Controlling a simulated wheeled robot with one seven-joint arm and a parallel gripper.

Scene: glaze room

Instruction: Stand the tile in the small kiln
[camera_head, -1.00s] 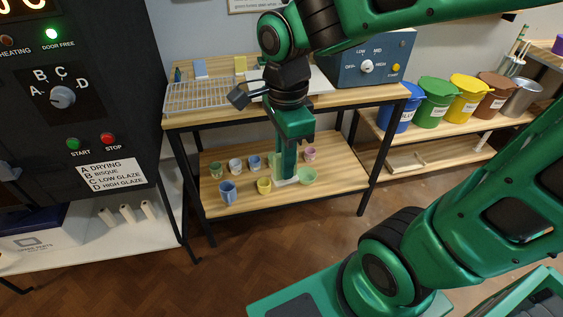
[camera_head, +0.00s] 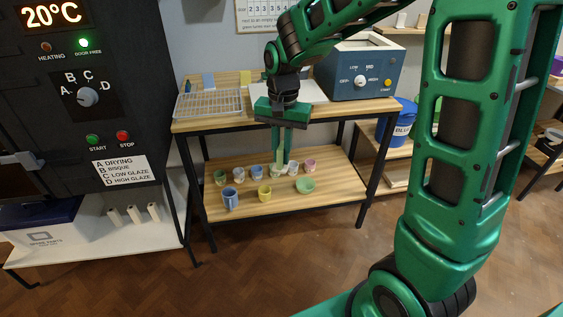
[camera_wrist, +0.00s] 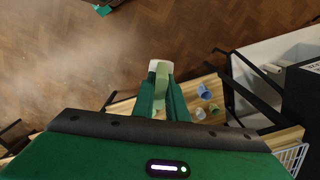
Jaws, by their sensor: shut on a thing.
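My gripper (camera_head: 282,146) points down in front of the wooden bench and is shut on a pale green tile (camera_head: 280,158). In the wrist view the tile (camera_wrist: 160,68) sticks out past my fingertips (camera_wrist: 161,90), with a whitish end; the rest lies between the fingers.
A wire rack (camera_head: 208,103) lies on the bench top (camera_head: 240,122). Several small cups, one of them a blue cup (camera_head: 230,198), stand on the lower shelf (camera_head: 335,185). A big black kiln (camera_head: 130,60) stands left. Lidded bins, one a blue bin (camera_head: 402,125), are at right. The floor in front is clear.

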